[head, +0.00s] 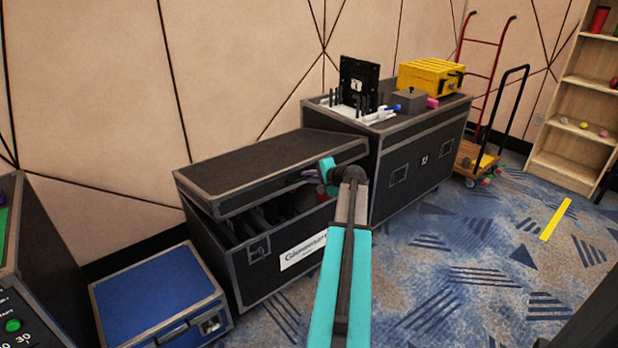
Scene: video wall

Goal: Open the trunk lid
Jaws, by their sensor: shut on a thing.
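The black trunk (300,238) with grey metal edges and a white label stands against the wall. Its lid (262,168) is raised a little at the front, and dark contents show in the gap. My gripper (314,177) is at the lid's front edge, right of its middle, and is shut on that edge. My arm hides part of the trunk's front right side, and the fingertips are small and partly hidden by my wrist.
A blue case (160,295) stands on the floor left of the trunk. A taller black case (415,160) stands close on the right, bearing a yellow box (428,76) and other items. A hand truck (483,70), a trolley (475,162) and a wooden shelf (580,110) stand farther right.

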